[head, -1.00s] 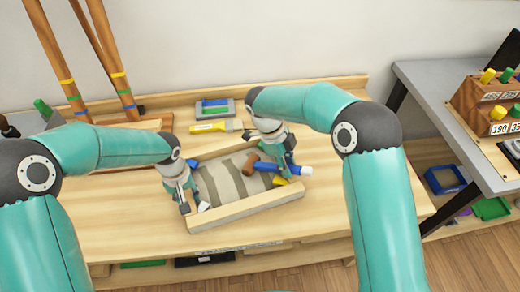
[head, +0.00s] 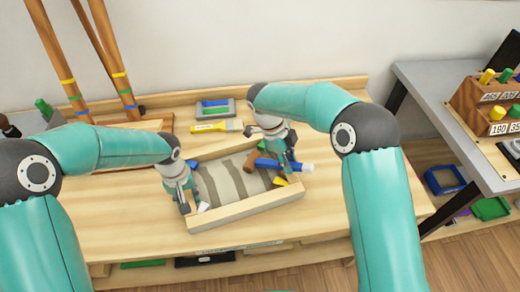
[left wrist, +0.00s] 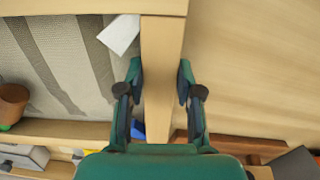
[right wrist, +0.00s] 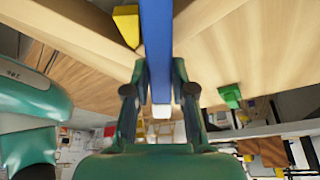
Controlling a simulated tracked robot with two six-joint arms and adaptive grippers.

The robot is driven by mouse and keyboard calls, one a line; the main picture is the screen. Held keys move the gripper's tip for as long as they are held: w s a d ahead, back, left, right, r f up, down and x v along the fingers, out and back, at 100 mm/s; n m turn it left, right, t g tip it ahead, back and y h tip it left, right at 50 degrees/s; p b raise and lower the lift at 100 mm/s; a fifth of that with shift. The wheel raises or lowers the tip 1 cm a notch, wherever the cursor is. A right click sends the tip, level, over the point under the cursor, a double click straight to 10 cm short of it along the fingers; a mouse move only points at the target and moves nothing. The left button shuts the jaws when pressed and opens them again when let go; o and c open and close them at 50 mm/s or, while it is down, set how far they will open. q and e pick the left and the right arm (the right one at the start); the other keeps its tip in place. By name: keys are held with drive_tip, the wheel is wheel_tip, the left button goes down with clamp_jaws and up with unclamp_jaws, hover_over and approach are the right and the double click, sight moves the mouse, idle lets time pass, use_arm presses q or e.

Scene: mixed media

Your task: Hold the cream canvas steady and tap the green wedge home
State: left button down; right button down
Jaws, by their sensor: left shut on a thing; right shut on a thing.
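The cream canvas (head: 235,182), striped with grey-brown, lies inside its wooden stretcher frame (head: 245,208) on the bench. My left gripper (head: 186,205) is shut on the frame's left bar (left wrist: 161,80), one finger on each side. My right gripper (head: 284,165) is shut on the blue handle (right wrist: 157,50) of a mallet. Its brown head (head: 251,161) hangs over the canvas near the back bar. A green sliver (left wrist: 5,127), perhaps the green wedge, shows beside the mallet head in the left wrist view. A green block (right wrist: 230,95) shows in the right wrist view. In the head view the green wedge is hidden.
A white wedge (head: 203,207) sits at the front left corner, a yellow one (head: 281,181) at the front right. A yellow brush-like tool (head: 215,127) and a grey tray (head: 216,109) lie behind the frame. The bench is clear at the front left.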

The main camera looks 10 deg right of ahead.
drive_tip(key=shift+w+d, duration=0.7)
drive_tip(key=shift+w, duration=0.35)
drive_tip(key=s+a, duration=0.1)
drive_tip(key=s, duration=0.1)
drive_tip(key=s+a, duration=0.1)
drive_tip(key=s, duration=0.1)
drive_tip(key=shift+a, duration=0.2)
use_arm(q)
drive_tip(key=shift+w, duration=0.15)
use_arm(e)
drive_tip(key=shift+w+f, duration=0.1)
drive_tip(key=shift+w, duration=0.05)
drive_tip(key=shift+s+a, duration=0.7)
drive_tip(key=shift+s, duration=0.35)
drive_tip(key=shift+s+a, duration=0.65)
drive_tip(key=shift+s, duration=0.35)
use_arm(q)
drive_tip(key=c, duration=0.7)
unclamp_jaws()
wheel_tip(320, 180, up, 12)
